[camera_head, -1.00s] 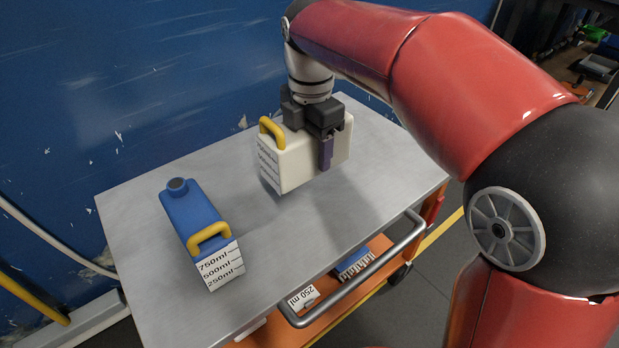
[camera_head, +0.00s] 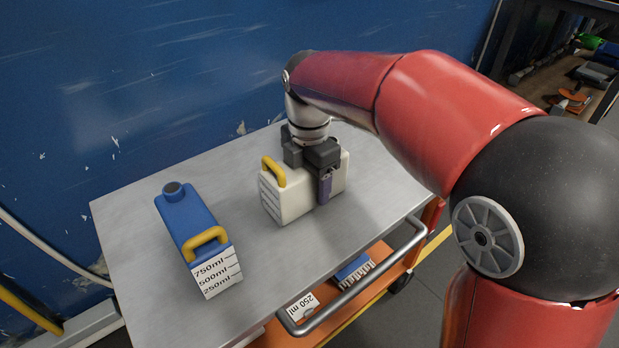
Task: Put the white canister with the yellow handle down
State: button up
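The white canister (camera_head: 289,201) with the yellow handle (camera_head: 272,171) is on or just above the metal cart top, right of the blue canister. Its yellow handle is on its left end, above the marked face. The far finger is hidden behind the canister. The gripper looks shut on the canister body. The canister is upright; I cannot tell for sure whether its base touches the cart.
The cart top (camera_head: 150,275) is bare around both canisters. A blue canister (camera_head: 187,221) with a yellow handle and volume marks stands at the left. A blue wall (camera_head: 120,80) rises behind. A metal rail (camera_head: 370,285) runs along the right front edge, above an orange lower shelf.

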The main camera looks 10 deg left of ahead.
jog(key=shift+o, duration=1.4)
jog(key=shift+r, duration=0.15)
notch_tip(320, 180, up, 12)
jog(key=p, duration=0.2)
jog(key=shift+p, duration=0.35)
jog(key=shift+d, duration=0.1)
jog(key=s+d+m+t, duration=0.1)
jog(key=s+d+m, duration=0.2)
jog(key=d+m, duration=0.45)
jog(key=s+d+m+t, duration=0.2)
jog(key=s+d+m, duration=0.2)
jog(key=d+m, duration=0.4)
jog(key=s+d+f+m+t, duration=0.2)
jog(key=s+d+f+m, duration=0.6)
jog(key=m, duration=0.4)
jog(key=shift+s+d+f+t, duration=0.2)
jog(key=shift+s+d+t, duration=0.1)
jog(key=shift+d, duration=0.55)
